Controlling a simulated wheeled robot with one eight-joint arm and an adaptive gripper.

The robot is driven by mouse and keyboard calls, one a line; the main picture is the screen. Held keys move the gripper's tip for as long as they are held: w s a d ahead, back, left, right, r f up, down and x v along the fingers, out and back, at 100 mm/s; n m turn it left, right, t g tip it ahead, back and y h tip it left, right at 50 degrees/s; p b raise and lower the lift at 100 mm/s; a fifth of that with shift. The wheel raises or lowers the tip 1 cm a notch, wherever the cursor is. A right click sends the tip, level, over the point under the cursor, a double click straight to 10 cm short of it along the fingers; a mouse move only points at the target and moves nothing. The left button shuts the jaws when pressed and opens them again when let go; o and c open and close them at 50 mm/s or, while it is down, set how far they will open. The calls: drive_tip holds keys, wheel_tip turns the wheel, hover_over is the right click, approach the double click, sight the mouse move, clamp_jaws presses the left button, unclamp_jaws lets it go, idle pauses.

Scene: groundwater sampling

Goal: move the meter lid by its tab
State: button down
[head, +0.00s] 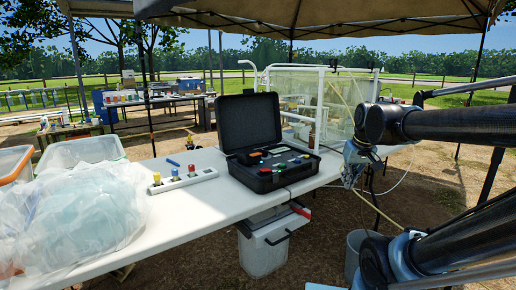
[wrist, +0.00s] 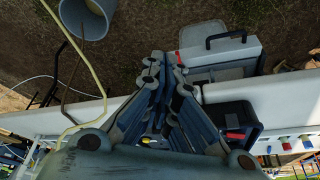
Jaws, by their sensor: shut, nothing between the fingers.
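The black meter case (head: 268,178) stands open on the white table. Its lid (head: 248,119) is raised, leaning slightly back at the case's rear edge. The lid's tab is too small to make out. My gripper (head: 352,166) hangs beyond the table's right edge, to the right of the case and apart from it. In the wrist view its fingers (wrist: 165,66) are drawn together with nothing held. Part of the dark case (wrist: 236,116) shows beside the fingers there; the rest is hidden or cut off by my gripper.
A white strip with coloured knobs (head: 183,179) lies left of the case, and a bulging clear plastic bag (head: 85,215) is farther left. A white-framed clear panel (head: 335,105) stands behind. A lidded grey bin (head: 265,250) and a bucket (head: 357,250) stand below. Hoses hang near my gripper.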

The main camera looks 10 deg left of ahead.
drive_tip(key=w+a+r+n+y, duration=0.15)
drive_tip(key=w+a+r, duration=0.35)
drive_tip(key=a, duration=0.6)
drive_tip(key=w+a+r+n+y, duration=0.1)
drive_tip(key=w+a+r+n, duration=0.3)
drive_tip(key=a, duration=0.7)
drive_tip(key=w+a+r+n+y, duration=0.15)
drive_tip(key=w+a+r, duration=0.4)
drive_tip(key=a, duration=0.55)
hover_over(254, 153)
drive_tip(key=s+d, duration=0.1)
drive_tip(key=shift+m+t, duration=0.4)
drive_tip(key=f, duration=0.7)
drive_tip(key=shift+s+d+f, duration=0.1)
drive_tip(key=shift+s+f, duration=0.1)
drive_tip(key=shift+f, duration=0.05)
drive_tip(key=shift+s+d+f, duration=0.15)
drive_tip(key=shift+d+f, duration=0.05)
drive_tip(key=shift+f, duration=0.9)
drive_tip(key=shift+s+d+f, duration=0.1)
drive_tip(key=shift+d+f, duration=0.05)
drive_tip(key=shift+f, duration=0.7)
